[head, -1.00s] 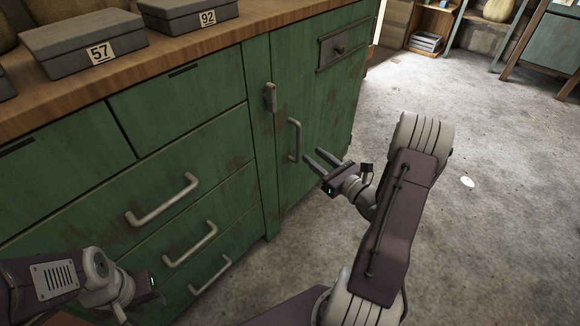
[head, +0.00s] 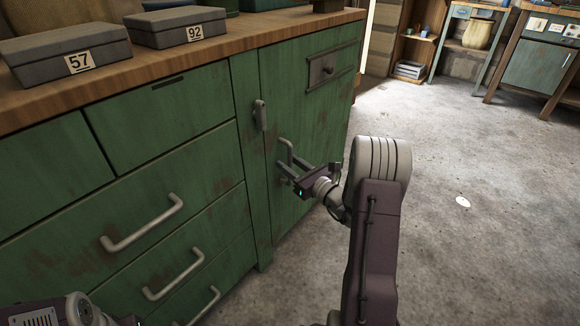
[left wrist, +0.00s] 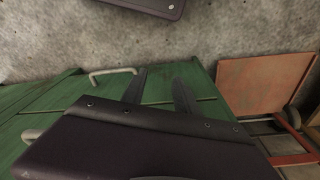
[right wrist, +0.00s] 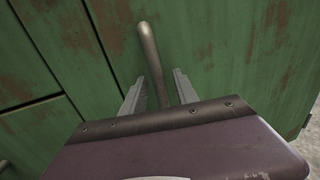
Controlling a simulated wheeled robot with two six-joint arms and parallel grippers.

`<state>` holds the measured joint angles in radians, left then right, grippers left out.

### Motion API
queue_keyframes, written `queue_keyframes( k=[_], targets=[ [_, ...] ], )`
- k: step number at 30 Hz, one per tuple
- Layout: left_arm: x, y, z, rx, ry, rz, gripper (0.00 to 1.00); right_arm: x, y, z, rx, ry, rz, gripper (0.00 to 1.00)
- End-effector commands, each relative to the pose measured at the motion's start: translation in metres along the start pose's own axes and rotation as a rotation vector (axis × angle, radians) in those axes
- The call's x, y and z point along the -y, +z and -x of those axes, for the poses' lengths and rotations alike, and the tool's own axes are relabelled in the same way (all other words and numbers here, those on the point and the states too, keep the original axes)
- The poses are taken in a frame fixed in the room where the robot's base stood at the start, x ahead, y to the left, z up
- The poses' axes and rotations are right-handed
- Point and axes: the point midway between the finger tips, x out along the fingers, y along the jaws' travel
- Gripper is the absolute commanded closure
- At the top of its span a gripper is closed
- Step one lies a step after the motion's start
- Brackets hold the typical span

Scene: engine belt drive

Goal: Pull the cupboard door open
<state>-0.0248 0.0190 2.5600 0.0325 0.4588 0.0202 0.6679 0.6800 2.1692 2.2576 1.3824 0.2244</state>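The green cupboard door (head: 312,130) is shut at the right end of the bench front. Its grey upright bar handle (head: 284,150) is partly hidden by my right gripper (head: 283,172). In the right wrist view the handle (right wrist: 148,45) runs down between the two spread fingers of my right gripper (right wrist: 159,88). I see a gap on each side of the bar, so the gripper is open around the handle. My left gripper (left wrist: 160,85) is open and empty in the left wrist view, over the green drawer fronts. In the head view it is mostly cut off at the bottom left.
Drawers with bar handles (head: 145,225) fill the bench front left of the door. Boxes 57 (head: 66,50) and 92 (head: 177,26) stand on the worktop.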

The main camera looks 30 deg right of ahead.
Motion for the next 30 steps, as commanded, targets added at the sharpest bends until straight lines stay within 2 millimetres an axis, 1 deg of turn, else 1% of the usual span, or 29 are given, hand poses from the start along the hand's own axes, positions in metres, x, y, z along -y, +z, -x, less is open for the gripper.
queue_keyframes(
  k=[1, 2, 3, 5, 30],
  targets=[
    [0.0000, 0.0000, 0.0002, 0.000, 0.000, 0.000, 0.64, 0.0000, 0.0001, 0.0002, 0.000, 0.000, 0.000, 0.64],
    [0.0000, 0.0000, 0.0002, 0.000, 0.000, 0.000, 0.64, 0.0000, 0.0001, 0.0002, 0.000, 0.000, 0.000, 0.72],
    [0.0000, 0.0000, 0.0002, 0.000, 0.000, 0.000, 0.64, 0.0000, 0.0000, 0.0002, 0.000, 0.000, 0.000, 0.84],
    [0.0000, 0.0000, 0.0002, 0.000, 0.000, 0.000, 0.64, -0.0001, -0.0001, 0.0003, 0.000, 0.000, 0.000, 1.00],
    [0.0000, 0.0000, 0.0001, 0.000, 0.000, 0.000, 0.64, -0.0006, -0.0008, 0.0005, -0.001, 0.002, 0.000, 1.00]
  ],
)
